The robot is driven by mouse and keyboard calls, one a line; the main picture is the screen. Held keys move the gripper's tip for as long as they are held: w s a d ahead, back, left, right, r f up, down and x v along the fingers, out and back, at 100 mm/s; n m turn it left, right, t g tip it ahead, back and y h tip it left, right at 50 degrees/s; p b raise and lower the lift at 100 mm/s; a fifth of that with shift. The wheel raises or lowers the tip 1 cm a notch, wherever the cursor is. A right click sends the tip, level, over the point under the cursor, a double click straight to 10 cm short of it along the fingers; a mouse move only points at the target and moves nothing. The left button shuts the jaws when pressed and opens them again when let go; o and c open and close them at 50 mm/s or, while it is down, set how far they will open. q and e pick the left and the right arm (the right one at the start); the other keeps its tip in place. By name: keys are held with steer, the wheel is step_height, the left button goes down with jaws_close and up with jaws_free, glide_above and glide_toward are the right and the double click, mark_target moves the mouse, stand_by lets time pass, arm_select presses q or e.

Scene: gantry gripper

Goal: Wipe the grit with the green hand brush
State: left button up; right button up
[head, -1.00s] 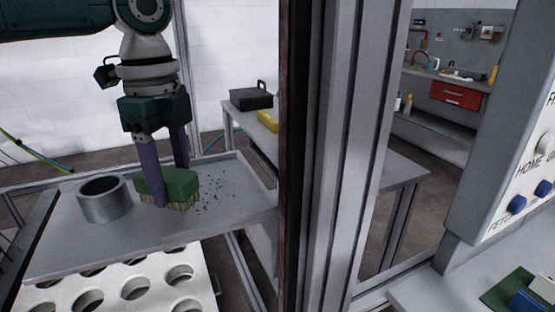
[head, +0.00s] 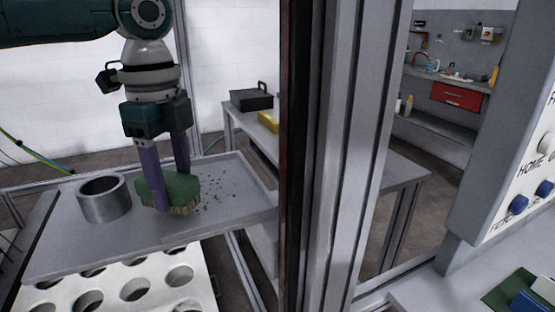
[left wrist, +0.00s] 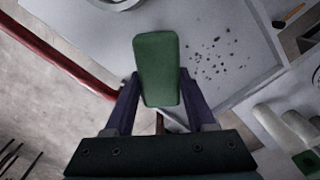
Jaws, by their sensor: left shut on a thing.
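The green hand brush (head: 176,188) has a block-like green top and pale bristles pointing down at the grey tray. My left gripper (head: 166,190) is shut on it, a purple finger on each side; the left wrist view shows the green brush (left wrist: 158,68) between the fingers. The grit (head: 218,192) is a scatter of small dark specks on the tray (head: 130,238), just right of the brush. In the left wrist view the grit (left wrist: 218,60) also lies right of the brush, apart from it. Whether the bristles touch the tray is hard to tell. My right gripper is not in view.
A grey metal ring (head: 104,198) stands on the tray left of the brush. A white plate with round holes (head: 110,290) lies below the tray's front. A thick frame post (head: 325,150) rises right of the tray. The tray's right end is clear.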

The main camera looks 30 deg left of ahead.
arm_select(q)
steer(key=shift+f, duration=0.7)
